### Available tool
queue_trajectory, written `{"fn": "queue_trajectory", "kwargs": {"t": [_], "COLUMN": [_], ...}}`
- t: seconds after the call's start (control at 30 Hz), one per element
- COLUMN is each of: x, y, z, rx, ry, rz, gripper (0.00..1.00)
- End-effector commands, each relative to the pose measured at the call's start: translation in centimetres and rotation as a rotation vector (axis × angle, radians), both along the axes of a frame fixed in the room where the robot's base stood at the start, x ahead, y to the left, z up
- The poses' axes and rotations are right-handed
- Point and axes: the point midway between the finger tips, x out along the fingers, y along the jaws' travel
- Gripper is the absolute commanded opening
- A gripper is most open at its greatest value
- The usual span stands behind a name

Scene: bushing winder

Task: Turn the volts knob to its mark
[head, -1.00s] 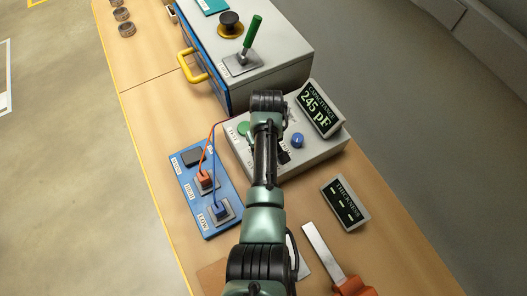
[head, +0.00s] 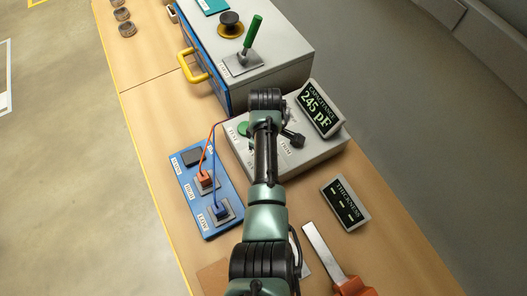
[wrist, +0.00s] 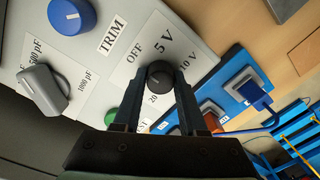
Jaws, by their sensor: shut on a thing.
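The volts knob (wrist: 159,72) is small, round and black in the wrist view. Its panel is marked OFF, 5 V, 10 V and 20. A pale line shows on the knob, but I cannot tell exactly which mark it points to. My gripper (wrist: 158,84) is shut on the knob, with one dark finger on each side. In the head view my arm hides the knob and the fingertips. The grey instrument box (head: 318,158) carries the knob.
Beside the knob are a blue trim knob (wrist: 72,14), a grey pointer knob (wrist: 43,88) and a green button (wrist: 111,117). The capacitance display (head: 319,108) reads 245 pF. The thickness display (head: 344,203) shows dashes. A blue terminal board (head: 187,181) with red and blue leads lies left.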

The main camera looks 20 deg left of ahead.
Motion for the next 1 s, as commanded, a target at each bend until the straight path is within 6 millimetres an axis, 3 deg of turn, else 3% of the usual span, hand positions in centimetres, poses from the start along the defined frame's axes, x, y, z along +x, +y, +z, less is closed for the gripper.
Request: {"fn": "queue_trajectory", "kwargs": {"t": [0.5, 0.53, 0.67, 1.0], "x": [0.08, 0.08, 0.06, 0.05], "y": [0.02, 0.02, 0.02, 0.02], "z": [0.11, 0.11, 0.09, 0.16], "rx": [0.001, 0.001, 0.000, 0.000], "ry": [-0.001, -0.001, -0.001, -0.001], "rz": [0.020, 0.020, 0.020, 0.019], "gripper": [0.00, 0.45, 0.68, 0.71]}}
